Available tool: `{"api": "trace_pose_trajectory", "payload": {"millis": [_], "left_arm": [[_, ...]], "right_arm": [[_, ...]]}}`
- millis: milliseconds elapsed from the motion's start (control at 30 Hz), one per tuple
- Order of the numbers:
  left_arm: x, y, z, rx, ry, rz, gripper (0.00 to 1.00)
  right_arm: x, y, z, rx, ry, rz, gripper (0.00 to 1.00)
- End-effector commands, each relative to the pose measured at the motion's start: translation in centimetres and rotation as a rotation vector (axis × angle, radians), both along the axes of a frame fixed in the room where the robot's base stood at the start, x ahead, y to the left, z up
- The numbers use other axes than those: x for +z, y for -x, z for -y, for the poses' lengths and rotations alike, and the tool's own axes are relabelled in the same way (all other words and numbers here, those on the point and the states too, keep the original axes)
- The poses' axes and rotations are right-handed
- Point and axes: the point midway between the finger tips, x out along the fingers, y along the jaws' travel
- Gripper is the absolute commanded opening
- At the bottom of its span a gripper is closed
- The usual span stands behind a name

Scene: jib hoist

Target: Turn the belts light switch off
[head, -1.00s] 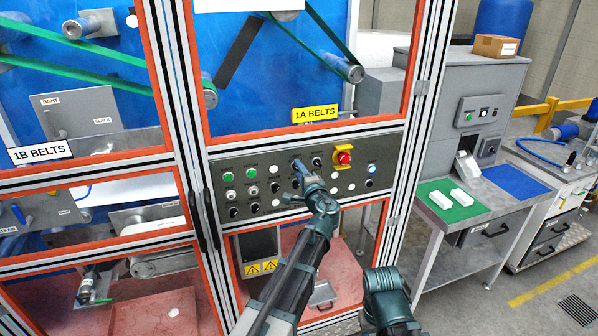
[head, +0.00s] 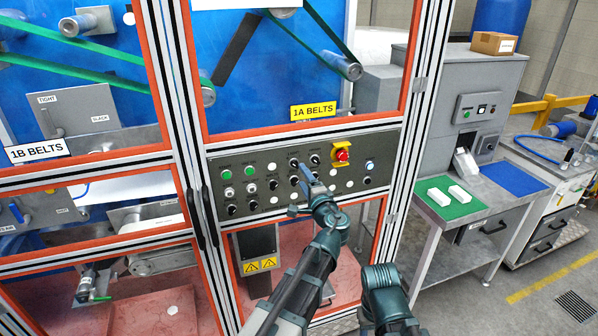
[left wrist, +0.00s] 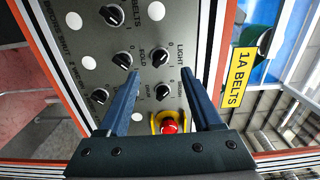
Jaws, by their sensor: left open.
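The grey control panel (head: 260,195) sits below the yellow 1A BELTS sign (head: 314,112). A black rotary knob beside a LIGHT label (left wrist: 160,55) shows in the left wrist view; it is in the panel's upper knob row (head: 295,162) in the head view. Its pointer is slanted, and 0 and 1 marks are near it. Another knob (left wrist: 120,15) has a BELTS label. My left gripper (head: 303,191) is open and empty in front of the panel. In the left wrist view its fingertips (left wrist: 160,73) appear either side of the LIGHT knob's column. Contact cannot be told.
A red emergency stop on a yellow plate (head: 342,154) sits right of the knobs, close to the fingers in the left wrist view (left wrist: 169,126). A side table (head: 440,228) stands right.

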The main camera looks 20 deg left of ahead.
Motion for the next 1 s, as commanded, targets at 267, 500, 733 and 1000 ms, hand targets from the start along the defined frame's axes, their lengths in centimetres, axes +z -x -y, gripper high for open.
{"api": "trace_pose_trajectory", "payload": {"millis": [267,500,733,1000], "left_arm": [[0.0,4.6,3.0,-0.003,0.0,0.0,0.66],[0.0,6.0,4.0,-0.001,0.0,0.0,0.66],[0.0,6.1,4.1,0.0,0.0,0.0,0.66],[-1.5,6.8,2.3,0.051,0.081,-0.027,0.66]], "right_arm": [[0.0,0.0,0.0,0.0,0.0,0.0,0.5],[0.0,0.0,0.0,0.0,0.0,0.0,0.5],[0.0,0.0,0.0,0.0,0.0,0.0,0.5],[0.0,0.0,0.0,0.0,0.0,0.0,0.5]]}}
